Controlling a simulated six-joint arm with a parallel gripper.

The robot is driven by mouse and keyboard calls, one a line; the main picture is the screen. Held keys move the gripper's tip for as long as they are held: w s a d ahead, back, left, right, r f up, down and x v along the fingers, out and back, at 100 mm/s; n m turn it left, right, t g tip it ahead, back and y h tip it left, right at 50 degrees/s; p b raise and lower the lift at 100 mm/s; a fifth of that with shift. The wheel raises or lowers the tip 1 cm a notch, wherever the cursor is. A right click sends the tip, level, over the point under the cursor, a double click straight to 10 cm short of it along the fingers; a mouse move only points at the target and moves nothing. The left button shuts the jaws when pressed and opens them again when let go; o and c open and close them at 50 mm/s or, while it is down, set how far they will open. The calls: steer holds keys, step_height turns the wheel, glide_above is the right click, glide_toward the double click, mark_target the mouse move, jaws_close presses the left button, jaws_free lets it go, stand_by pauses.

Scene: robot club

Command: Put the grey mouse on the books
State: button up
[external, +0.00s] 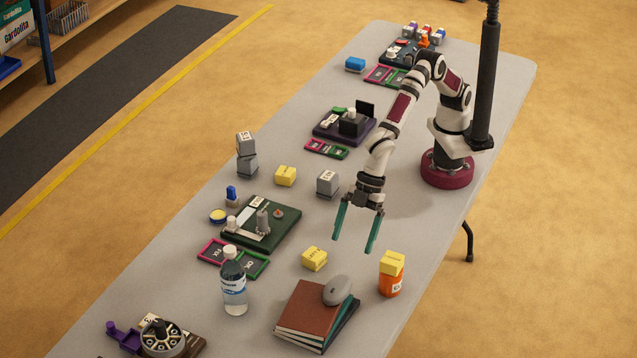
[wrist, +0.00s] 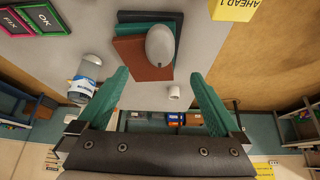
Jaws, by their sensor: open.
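The grey mouse (external: 338,290) rests on top of the books, toward the right side of the stack in the external view. The books (external: 305,309) lie flat, a brown one on top and dark green ones showing beneath. In the wrist view, the mouse (wrist: 160,45) lies on the books (wrist: 145,71), overlapping the brown cover and the green beside it. My gripper (external: 354,245) is open and empty, above the table and apart from the mouse. Its two green fingers (wrist: 158,76) are spread wide in the wrist view.
A water bottle (external: 233,289) stands left of the books. An orange jar (external: 390,284) with a yellow block (external: 392,263) on top stands at their right. Another yellow block (external: 314,258) lies behind the books. A green board (external: 285,229) with parts is farther left.

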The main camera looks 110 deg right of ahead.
steer(key=s+d+r+m+g+h, duration=0.1)
steer(key=s+d+r+m, duration=0.2)
steer(key=d, duration=0.6)
steer(key=s+d+r+m+h, duration=0.1)
steer(key=s+d+r+m, duration=0.1)
steer(key=s+d, duration=0.45)
steer(key=s+d+r+m+g, duration=0.1)
steer(key=s+d+r+m, duration=0.15)
steer(key=d, duration=0.75)
steer(key=s+d+f+m+g, duration=0.1)
steer(key=s+d+m, duration=0.2)
steer(key=s, duration=0.7)
steer(key=s+d+f+m+g, duration=0.1)
steer(key=s+d+m, duration=0.2)
steer(key=s+d, duration=0.3)
steer(key=s, duration=0.4)
steer(key=shift+s+d+f+g, duration=0.2)
steer(key=shift+s+g, duration=0.1)
steer(key=shift+g, duration=0.1)
